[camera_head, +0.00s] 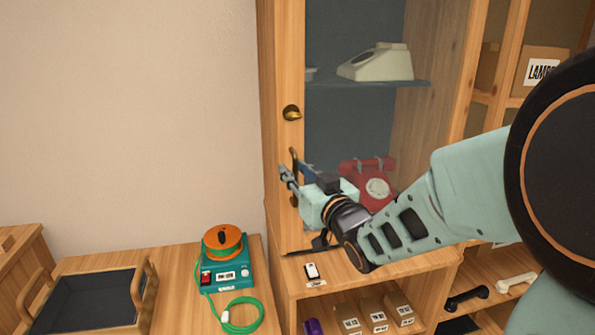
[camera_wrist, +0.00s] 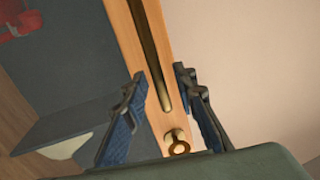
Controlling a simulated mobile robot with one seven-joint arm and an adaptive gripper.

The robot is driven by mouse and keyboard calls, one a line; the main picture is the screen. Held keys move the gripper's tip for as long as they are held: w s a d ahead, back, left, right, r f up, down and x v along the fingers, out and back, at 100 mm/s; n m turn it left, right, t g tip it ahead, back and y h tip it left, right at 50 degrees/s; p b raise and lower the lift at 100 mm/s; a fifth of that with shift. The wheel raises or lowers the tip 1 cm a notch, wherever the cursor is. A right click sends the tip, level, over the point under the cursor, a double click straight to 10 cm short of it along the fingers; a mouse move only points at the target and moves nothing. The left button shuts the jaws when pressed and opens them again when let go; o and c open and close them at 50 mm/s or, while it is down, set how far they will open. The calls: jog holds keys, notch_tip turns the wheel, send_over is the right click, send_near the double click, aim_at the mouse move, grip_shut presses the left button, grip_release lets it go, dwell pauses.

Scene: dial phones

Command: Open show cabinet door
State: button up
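The show cabinet door (camera_head: 290,60) is a wooden frame with a glass pane, and it looks shut. A long dark brass handle (camera_head: 294,158) is on its left stile, below a round brass knob (camera_head: 291,113). In the wrist view the handle (camera_wrist: 152,55) runs between the fingers, with a brass ring-shaped piece (camera_wrist: 177,142) past its end. My gripper (camera_head: 291,171) is at the handle, its fingers apart. In the wrist view my gripper (camera_wrist: 160,85) has one finger on each side of the door stile. Whether either finger touches the handle I cannot tell.
Behind the glass are a cream phone (camera_head: 378,63) on a shelf and a red phone (camera_head: 370,185). An orange and teal device (camera_head: 226,262) with a green cable and a black tray (camera_head: 85,300) stand at lower left. The wall left of the cabinet is bare.

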grip_shut()
jog(key=shift+s+d, duration=0.1)
jog(key=shift+s, duration=0.05)
dwell(0.4)
